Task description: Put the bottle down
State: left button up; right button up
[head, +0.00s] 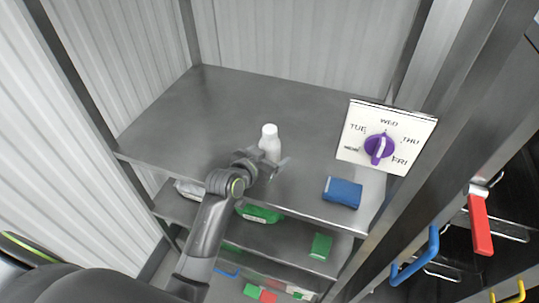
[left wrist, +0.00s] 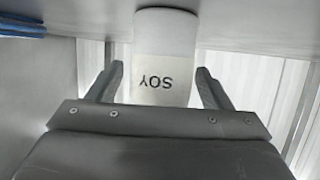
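The white bottle (head: 269,141) is upright at the middle of the top metal shelf (head: 230,105). In the left wrist view the bottle (left wrist: 165,45) appears upside down with its "SOY" label, and its lower end meets the shelf surface. My left gripper (head: 268,166) is at the bottle, on its near side. In the left wrist view its two fingers (left wrist: 161,82) stand on either side of the bottle, with a small gap visible at the left finger. It looks open around the bottle. My right gripper is not in view.
A blue box (head: 342,192) lies right of the bottle near the shelf's front edge. A white day panel (head: 354,142) with a purple dial (head: 379,148) stands at the right. Green items (head: 320,246) are on lower shelves. The shelf's left and back are clear.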

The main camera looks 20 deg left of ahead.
pick_arm(q)
jog(key=shift+s+a+r, duration=0.1)
jog(key=shift+r, duration=0.05)
jog(key=b+v, duration=0.1)
jog(key=v, duration=1)
jog(key=shift+s+r+b, duration=0.25)
jog(key=shift+s+b, duration=0.05)
jog(key=shift+b, duration=0.05)
